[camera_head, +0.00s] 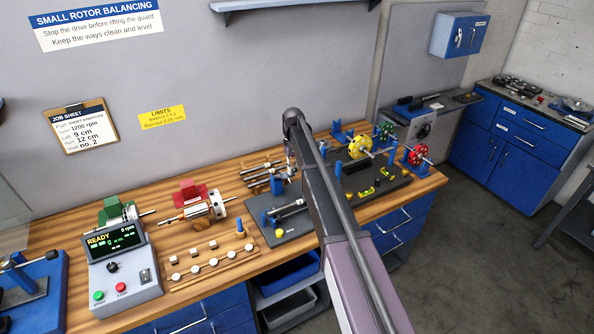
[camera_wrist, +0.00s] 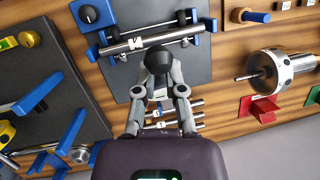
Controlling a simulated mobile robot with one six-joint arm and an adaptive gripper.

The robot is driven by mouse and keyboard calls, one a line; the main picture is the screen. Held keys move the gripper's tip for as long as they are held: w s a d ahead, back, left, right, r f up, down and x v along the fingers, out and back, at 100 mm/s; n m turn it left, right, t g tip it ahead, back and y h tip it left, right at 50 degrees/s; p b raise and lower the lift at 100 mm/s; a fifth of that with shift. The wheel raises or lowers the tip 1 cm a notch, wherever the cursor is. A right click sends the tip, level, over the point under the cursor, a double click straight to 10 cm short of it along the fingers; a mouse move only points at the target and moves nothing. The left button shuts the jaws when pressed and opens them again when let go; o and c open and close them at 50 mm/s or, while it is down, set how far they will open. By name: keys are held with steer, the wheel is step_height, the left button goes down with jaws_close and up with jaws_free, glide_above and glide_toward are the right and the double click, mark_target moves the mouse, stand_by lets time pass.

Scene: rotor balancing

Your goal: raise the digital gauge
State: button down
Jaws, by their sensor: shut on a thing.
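My gripper (camera_wrist: 159,72) shows in the wrist view, its grey fingers drawn in around a dark rounded thing (camera_wrist: 158,57). This appears to be the digital gauge, but no display face shows, so its shape is hard to make out. In this view it overlaps the dark plate (camera_wrist: 190,73), just below a steel shaft (camera_wrist: 178,35) resting between blue supports. I cannot tell whether it touches anything below.
Several steel rods (camera_wrist: 186,104) lie beside the plate. A chucked rotor (camera_wrist: 282,68) and a red block (camera_wrist: 262,107) are at the right of the wrist view.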

steer(key=shift+d, duration=0.15)
steer(key=c, duration=0.7)
jaws_free()
steer(key=s+d+f+m+t+b, duration=0.1)
steer(key=s+d+f+b, duration=0.1)
steer(key=s, duration=0.9)
steer(key=s+d+f+m+t+b, duration=0.1)
steer(key=s+d+f+b, duration=0.2)
steer(key=s, duration=0.8)
steer(key=s+d+f+m+t+b, duration=0.1)
steer(key=s+d+f+b, duration=0.2)
steer(key=s+d, duration=0.3)
steer(key=shift+s+d+f+t+h, duration=0.1)
steer(key=shift+s+f, duration=0.1)
steer(key=shift+s, duration=0.75)
steer(key=shift+s+a+f+t+h, duration=0.1)
steer(key=shift+s+f, duration=0.05)
steer(key=shift+s, duration=0.8)
steer(key=shift+s+d+f+t+h, duration=0.1)
steer(key=shift+s+f, duration=0.1)
steer(key=shift+s, duration=0.75)
